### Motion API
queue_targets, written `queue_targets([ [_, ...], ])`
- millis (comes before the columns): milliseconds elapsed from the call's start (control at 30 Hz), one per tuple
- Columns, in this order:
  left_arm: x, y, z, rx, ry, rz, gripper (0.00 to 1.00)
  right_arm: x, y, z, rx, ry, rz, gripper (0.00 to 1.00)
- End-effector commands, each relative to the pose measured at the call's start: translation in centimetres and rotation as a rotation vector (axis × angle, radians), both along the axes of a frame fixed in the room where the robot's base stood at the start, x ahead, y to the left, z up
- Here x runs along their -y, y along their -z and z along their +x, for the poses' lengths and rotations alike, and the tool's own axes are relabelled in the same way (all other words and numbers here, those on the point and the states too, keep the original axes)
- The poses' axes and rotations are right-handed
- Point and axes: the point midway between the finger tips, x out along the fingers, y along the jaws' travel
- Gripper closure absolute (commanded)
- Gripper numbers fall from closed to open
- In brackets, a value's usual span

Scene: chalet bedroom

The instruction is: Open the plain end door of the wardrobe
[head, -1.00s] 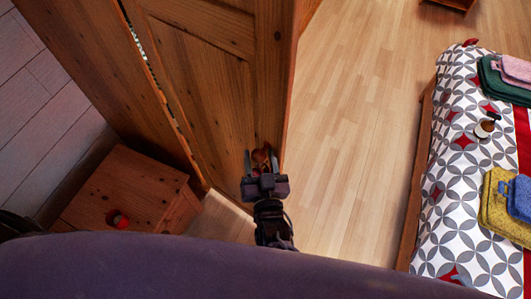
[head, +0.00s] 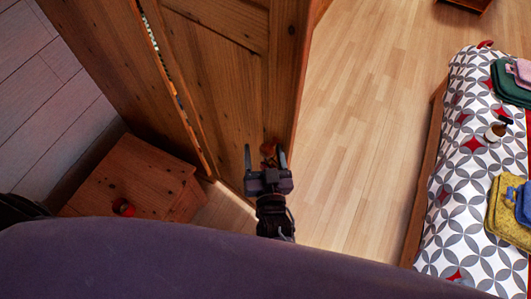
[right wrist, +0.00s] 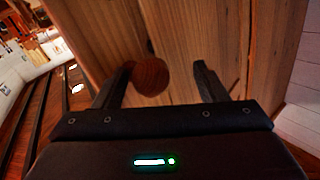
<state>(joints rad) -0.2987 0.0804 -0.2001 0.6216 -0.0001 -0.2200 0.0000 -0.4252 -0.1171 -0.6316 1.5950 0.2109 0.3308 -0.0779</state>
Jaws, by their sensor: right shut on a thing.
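The wardrobe's plain wooden door (head: 228,85) stands left of centre in the head view, with a narrow gap along its left side. Its round brown knob (right wrist: 151,77) shows between the fingers of my right gripper (right wrist: 163,85) in the right wrist view, close against the left finger. The fingers look well apart, and a gap shows between the knob and the right finger in that view. In the head view my right gripper (head: 265,158) is at the door's lower right, around the knob (head: 268,150), which is partly hidden. My left gripper is not in view.
A bed (head: 465,190) with folded towels (head: 510,215) is at the right. Bare wooden floor (head: 365,110) lies open between the door and the bed.

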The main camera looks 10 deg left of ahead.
Motion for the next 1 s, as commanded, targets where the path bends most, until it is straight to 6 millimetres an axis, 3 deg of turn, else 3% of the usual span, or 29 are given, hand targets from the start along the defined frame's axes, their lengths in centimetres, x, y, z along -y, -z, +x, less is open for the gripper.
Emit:
queue_targets([
  [167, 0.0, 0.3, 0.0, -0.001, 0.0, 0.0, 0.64, -0.4, 0.3, -0.8, -0.008, -0.016, 0.004, 0.41],
  [600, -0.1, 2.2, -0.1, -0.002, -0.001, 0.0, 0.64, 2.6, 0.2, -6.9, 0.0, -0.005, 0.004, 0.41],
  [1000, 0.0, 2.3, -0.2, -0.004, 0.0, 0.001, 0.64, 3.0, -0.1, -7.6, 0.003, -0.001, 0.005, 0.41],
])
